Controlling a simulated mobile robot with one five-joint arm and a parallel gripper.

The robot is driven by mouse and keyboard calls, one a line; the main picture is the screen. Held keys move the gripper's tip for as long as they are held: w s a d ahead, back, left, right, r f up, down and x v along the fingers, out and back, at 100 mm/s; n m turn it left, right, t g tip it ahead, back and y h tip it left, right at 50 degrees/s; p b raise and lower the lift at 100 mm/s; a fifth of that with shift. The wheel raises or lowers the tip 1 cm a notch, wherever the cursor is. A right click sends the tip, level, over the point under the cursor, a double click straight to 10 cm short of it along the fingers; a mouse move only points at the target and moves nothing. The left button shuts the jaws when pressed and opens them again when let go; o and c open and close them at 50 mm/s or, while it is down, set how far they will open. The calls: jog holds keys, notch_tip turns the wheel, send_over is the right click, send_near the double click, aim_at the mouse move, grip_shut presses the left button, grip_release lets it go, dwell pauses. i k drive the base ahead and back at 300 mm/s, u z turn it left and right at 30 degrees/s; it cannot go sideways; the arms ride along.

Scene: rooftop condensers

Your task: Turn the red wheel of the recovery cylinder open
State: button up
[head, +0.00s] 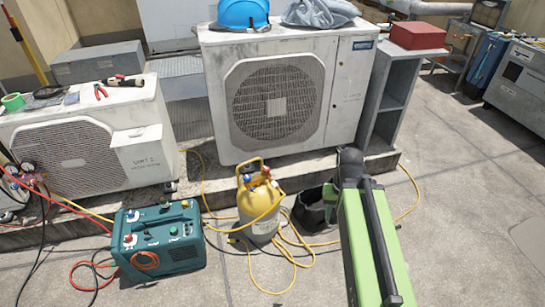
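The recovery cylinder (257,222) stands upright on the concrete near the middle of the head view, with a yellow top, a pale grey lower body and a yellow collar handle. A small red wheel (265,171) sits on its valve at the top, with a blue fitting (247,179) just left of it. The wheel is small here, and I cannot tell how far it is turned. My green arm comes up from the bottom right, to the right of the cylinder and apart from it in the picture. Its dark joint shows, but I cannot make out my gripper.
A teal recovery machine (158,240) stands left of the cylinder. Yellow hoses (285,252) loop on the floor around the cylinder. A black open container (312,208) stands between it and my arm. A large condenser (275,100) stands behind.

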aim_at(267, 169)
jog(key=u, duration=0.15)
jog(key=i, duration=0.95)
jog(key=u, duration=0.5)
